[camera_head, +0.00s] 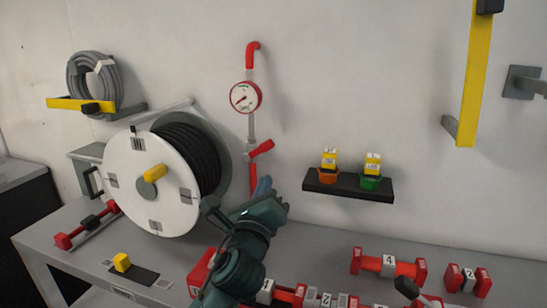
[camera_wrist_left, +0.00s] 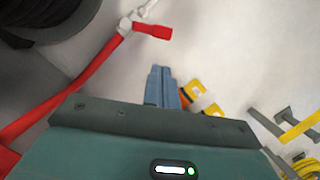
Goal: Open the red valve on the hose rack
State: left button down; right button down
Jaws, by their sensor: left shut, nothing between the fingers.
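The red valve handle (camera_head: 261,148) sits on the vertical pipe on the wall, below a round gauge, and slants up to the right. In the left wrist view the red handle (camera_wrist_left: 152,31) points right from a pale fitting, with a red hose below it. My left gripper (camera_head: 264,186) is below the handle, in front of the wall, and does not appear to touch it. Its blue fingers (camera_wrist_left: 162,80) are shut together and empty. My arm hides part of the lower red pipe. My right gripper is not in view.
A large white hose reel (camera_head: 133,198) stands left of the pipe. A black shelf (camera_head: 349,186) with two yellow-topped items is on the wall to the right. Several red fittings (camera_head: 388,265) lie on the grey bench. A yellow bar (camera_head: 474,80) is on the wall at upper right.

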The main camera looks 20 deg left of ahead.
aim_at(258, 151)
pick_arm(q)
jog(key=x, duration=0.9)
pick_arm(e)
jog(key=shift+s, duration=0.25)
pick_arm(q)
jog(key=shift+r+p, duration=0.15)
jog(key=shift+p, duration=0.2)
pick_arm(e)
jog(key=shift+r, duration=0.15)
pick_arm(q)
jog(key=shift+r+n, duration=0.15)
jog(key=shift+n, duration=0.25)
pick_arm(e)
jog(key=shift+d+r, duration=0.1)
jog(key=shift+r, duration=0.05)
